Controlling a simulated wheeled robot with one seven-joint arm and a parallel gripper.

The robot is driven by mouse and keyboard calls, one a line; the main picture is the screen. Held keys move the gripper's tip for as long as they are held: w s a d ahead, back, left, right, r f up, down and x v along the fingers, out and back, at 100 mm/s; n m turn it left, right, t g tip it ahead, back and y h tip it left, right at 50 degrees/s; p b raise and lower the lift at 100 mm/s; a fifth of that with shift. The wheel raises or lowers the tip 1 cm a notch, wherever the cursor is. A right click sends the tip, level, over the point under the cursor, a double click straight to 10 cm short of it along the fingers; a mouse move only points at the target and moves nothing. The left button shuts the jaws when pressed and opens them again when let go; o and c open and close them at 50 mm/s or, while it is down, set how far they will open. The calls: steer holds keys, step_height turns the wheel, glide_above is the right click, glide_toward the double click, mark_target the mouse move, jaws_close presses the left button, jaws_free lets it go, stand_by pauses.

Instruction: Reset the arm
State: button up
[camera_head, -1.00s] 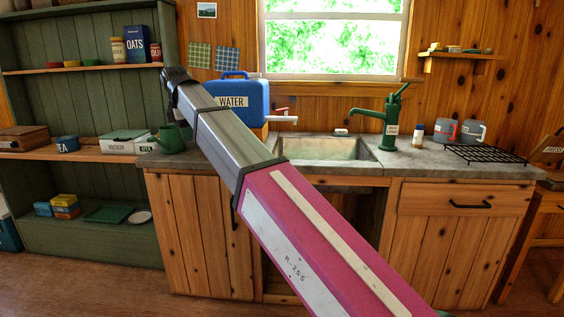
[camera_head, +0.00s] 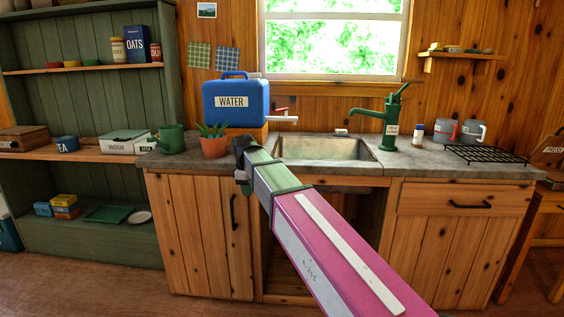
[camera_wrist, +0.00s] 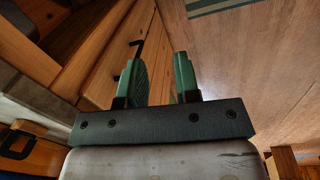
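My gripper (camera_wrist: 159,72) shows in the wrist view with its two green fingers apart and nothing between them. Beyond the fingers are the wooden floor and a cabinet front. In the head view my pink and grey arm reaches up from the bottom right. Its dark end is in front of the counter (camera_head: 180,159), just right of the potted plant (camera_head: 214,146). The fingers cannot be made out in the head view.
A blue water jug (camera_head: 237,102) stands behind the plant, with a green watering can (camera_head: 171,138) to its left. The sink (camera_head: 325,148) and green hand pump (camera_head: 391,118) are to the right. Open floor (camera_head: 110,285) lies in front of the cabinets.

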steer(key=s+d+f+m, duration=0.4)
steer(key=d+f+m, duration=0.1)
steer(key=d+f, duration=0.4)
steer(key=s+d+f+m, duration=0.4)
steer(key=s+d+f, duration=0.1)
steer(key=d+f, duration=0.5)
steer(key=s+d+f+m+g, duration=0.1)
steer(key=s+d+f+m, duration=0.4)
steer(key=d+f, duration=0.4)
steer(key=d, duration=0.3)
steer(key=shift+s+f+m+y, duration=0.2)
steer(key=shift+s+m+y, duration=0.05)
steer(key=shift+m+y, duration=0.05)
